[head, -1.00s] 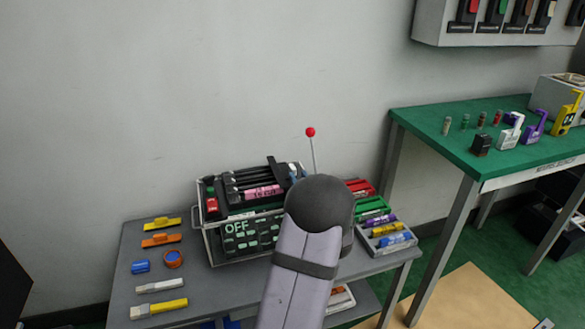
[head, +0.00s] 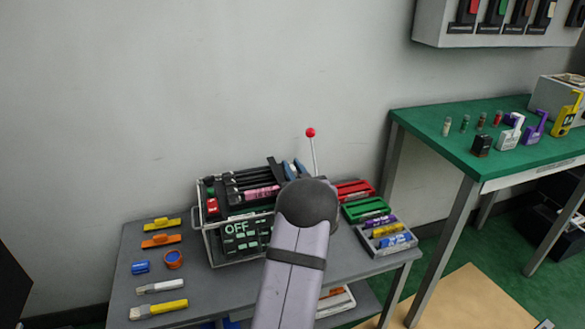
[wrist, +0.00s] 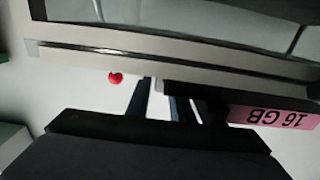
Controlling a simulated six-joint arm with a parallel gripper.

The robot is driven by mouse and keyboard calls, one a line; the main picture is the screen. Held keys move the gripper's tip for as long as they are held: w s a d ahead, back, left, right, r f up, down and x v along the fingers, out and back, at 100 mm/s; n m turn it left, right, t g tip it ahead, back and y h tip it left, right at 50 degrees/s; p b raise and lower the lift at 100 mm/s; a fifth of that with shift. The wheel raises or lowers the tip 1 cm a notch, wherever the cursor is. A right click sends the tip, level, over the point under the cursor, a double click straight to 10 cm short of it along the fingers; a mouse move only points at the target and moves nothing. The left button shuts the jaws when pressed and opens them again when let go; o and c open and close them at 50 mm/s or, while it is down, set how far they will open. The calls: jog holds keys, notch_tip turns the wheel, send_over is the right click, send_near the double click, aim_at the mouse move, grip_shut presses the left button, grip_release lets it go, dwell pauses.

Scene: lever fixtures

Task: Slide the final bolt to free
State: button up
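A grey-framed box (head: 203,243) on the grey table carries several black bars (head: 248,178) on top, a pink label (head: 262,193) and a panel reading OFF (head: 237,228). I cannot tell which part is the final bolt. A thin rod with a red ball (head: 310,132) rises behind my arm; the ball also shows in the wrist view (wrist: 115,79). My gripper (head: 294,169) shows as two blue prongs with a gap between them, at the right end of the bars. In the wrist view, the prongs (wrist: 160,102) are apart, with pale background between. Any contact is hidden.
Trays of coloured markers (head: 384,235) lie right of the box. Orange and yellow clips (head: 161,240) and brushes (head: 158,309) lie at left. A green-topped table (head: 475,135) with small items stands at right.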

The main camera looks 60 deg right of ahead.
grip_shut()
jog(key=shift+s+d+p, duration=0.35)
jog(key=shift+s+d, duration=1.55)
jog(key=shift+s, duration=0.05)
grip_release()
jog(key=shift+s, duration=0.1)
jog(key=shift+v, duration=3.6)
jog(key=shift+r, duration=0.15)
